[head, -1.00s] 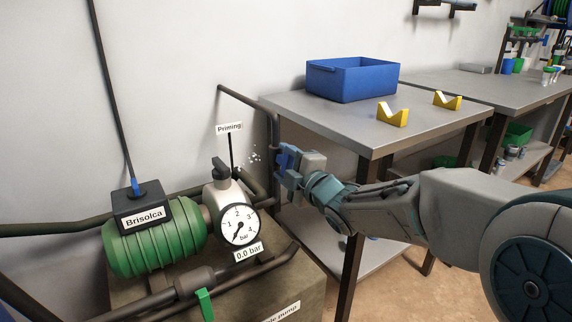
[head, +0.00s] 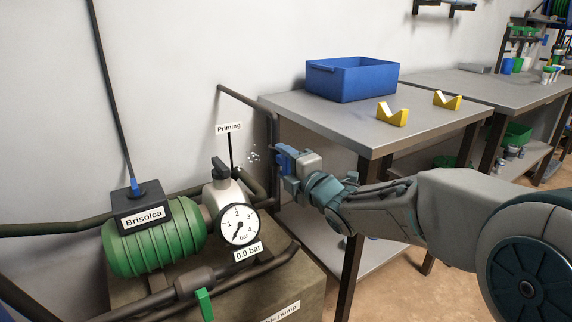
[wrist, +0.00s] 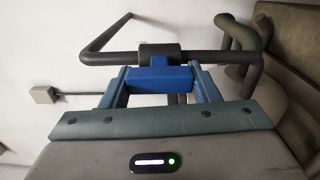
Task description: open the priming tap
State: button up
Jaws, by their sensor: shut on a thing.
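The priming tap shows in the wrist view as a blue handle (wrist: 160,80) on a dark valve body (wrist: 159,53) set in a dark pipe. My gripper (wrist: 160,88) is shut on the blue handle, one finger at each end. In the head view my gripper (head: 287,160) is at the dark pipe beside the workbench corner, and it hides most of the tap. White droplets (head: 254,155) hang in the air just left of it. A "Priming" sign (head: 229,128) stands on a thin post behind the pump.
The green pump (head: 155,240) and its gauge (head: 239,225), labelled 0.0 bar, stand left of my gripper. A green-handled valve (head: 204,304) is in front. The workbench (head: 320,118), right of the tap, carries a blue bin (head: 352,80) and yellow V-blocks (head: 393,115).

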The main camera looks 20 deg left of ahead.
jog(key=o, duration=1)
jog(key=shift+c, duration=0.2)
jog(key=p+v, duration=0.3)
jog(key=v, duration=1.1)
jog(key=shift+p, duration=0.3)
